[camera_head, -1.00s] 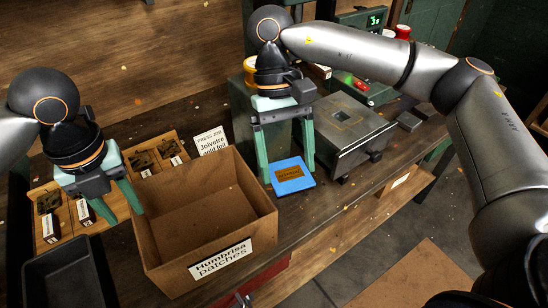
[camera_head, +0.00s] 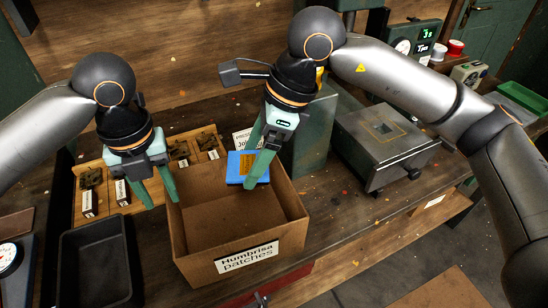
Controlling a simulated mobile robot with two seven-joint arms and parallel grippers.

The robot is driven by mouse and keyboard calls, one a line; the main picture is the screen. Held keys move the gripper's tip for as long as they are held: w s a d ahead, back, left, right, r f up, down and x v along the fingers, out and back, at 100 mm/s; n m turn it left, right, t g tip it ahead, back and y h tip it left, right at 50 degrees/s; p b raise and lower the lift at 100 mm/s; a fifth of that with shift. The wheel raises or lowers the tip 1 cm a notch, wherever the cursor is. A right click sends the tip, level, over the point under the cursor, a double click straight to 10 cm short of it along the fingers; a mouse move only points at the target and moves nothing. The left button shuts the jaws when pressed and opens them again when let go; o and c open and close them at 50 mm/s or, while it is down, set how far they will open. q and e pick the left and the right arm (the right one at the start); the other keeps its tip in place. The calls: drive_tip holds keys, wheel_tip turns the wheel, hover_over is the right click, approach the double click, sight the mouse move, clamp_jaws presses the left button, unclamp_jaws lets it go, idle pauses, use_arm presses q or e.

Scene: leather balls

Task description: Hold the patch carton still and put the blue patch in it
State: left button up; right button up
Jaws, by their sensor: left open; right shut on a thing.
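The patch carton (camera_head: 188,246) is an open brown box with a "Humbrisa patches" label on its front, standing on the bench. It looks empty inside. The blue patch (camera_head: 234,179), with a brown mark in its middle, is held by my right gripper (camera_head: 250,168), which is shut on it. The patch is over the back part of the carton's opening. My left gripper (camera_head: 160,190) is open, its fingers pointing down by the carton's upper left corner. I cannot tell whether a finger touches the wall.
A black tray (camera_head: 70,258) stands left of the carton. A wooden tray with small parts (camera_head: 205,142) and a white sign (camera_head: 241,139) are behind it. A grey metal press block (camera_head: 385,140) stands to the right.

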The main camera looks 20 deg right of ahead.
sight(177, 229)
drive_tip(key=a+m, duration=0.1)
drive_tip(key=a+r+m+t, duration=0.1)
drive_tip(key=m, duration=0.1)
drive_tip(key=a+r+m, duration=0.1)
drive_tip(key=m, duration=0.1)
drive_tip(key=shift+w+a+t+h, duration=0.2)
drive_tip(key=shift+w+t+h, duration=0.05)
drive_tip(key=shift+t+h, duration=0.15)
use_arm(q)
drive_tip(key=shift+f, duration=0.1)
use_arm(e)
drive_tip(key=shift+a+r+m, duration=0.25)
drive_tip(key=shift+a+m, duration=0.15)
drive_tip(key=shift+m, duration=0.3)
use_arm(q)
wheel_tip(177, 229, down, 12)
drive_tip(key=shift+r, duration=0.1)
clamp_jaws()
use_arm(e)
drive_tip(key=shift+h, duration=0.3)
idle(0.4)
